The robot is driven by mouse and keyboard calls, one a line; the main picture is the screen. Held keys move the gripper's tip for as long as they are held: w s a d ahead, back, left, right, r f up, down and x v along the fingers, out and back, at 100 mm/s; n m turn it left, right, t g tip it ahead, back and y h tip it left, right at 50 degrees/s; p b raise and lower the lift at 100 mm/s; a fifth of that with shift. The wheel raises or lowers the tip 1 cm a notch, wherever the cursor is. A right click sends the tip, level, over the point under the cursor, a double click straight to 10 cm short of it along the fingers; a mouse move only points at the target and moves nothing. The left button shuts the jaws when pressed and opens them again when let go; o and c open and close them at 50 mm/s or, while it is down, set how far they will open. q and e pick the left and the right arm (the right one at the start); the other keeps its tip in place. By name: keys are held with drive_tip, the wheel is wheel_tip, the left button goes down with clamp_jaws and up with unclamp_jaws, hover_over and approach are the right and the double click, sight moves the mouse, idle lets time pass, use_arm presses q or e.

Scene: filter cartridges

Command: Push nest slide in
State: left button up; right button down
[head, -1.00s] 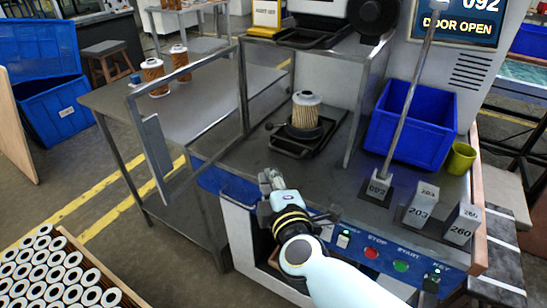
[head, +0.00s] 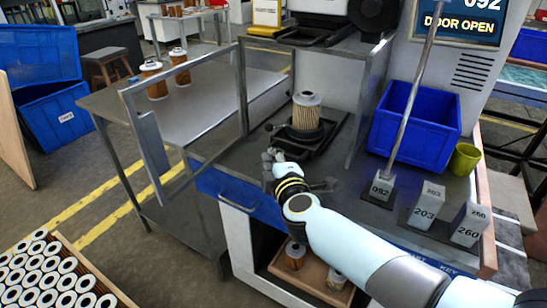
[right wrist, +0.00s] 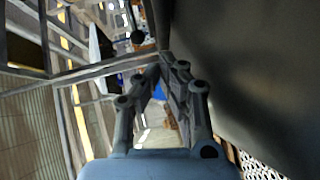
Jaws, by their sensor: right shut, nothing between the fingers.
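The nest slide (head: 322,140) is a dark plate on the bench in front of the machine opening. A cream pleated filter cartridge (head: 306,112) stands upright in it, and a small dark knob sticks out at its left. My right gripper (head: 269,158) is just in front and to the left of the slide, near the bench's front edge. Its fingers are shut and empty. I cannot tell whether they touch the slide. The right wrist view shows the fingers (right wrist: 160,68) close together beside a dark surface. My left gripper is not in view.
The machine's screen (head: 460,22) reads DOOR OPEN. A blue bin (head: 415,125), an olive cup (head: 464,159) and numbered blocks (head: 424,205) stand to the right. An open metal frame (head: 185,125) is at left. A tray (head: 310,285) with cartridges sits below, under my arm.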

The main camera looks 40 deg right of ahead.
sight(289, 146)
drive_tip(key=shift+w+d+r, duration=0.1)
drive_tip(key=shift+w+d, duration=0.1)
drive_tip(key=shift+d, duration=0.15)
drive_tip(key=w+d, duration=0.1)
drive_tip(key=d, duration=0.1)
drive_tip(key=w+d+p, duration=0.1)
drive_tip(key=d, duration=0.1)
drive_tip(key=w+d+p, duration=0.1)
drive_tip(key=d, duration=0.2)
drive_tip(key=shift+a, duration=0.1)
drive_tip(key=shift+p, duration=0.3)
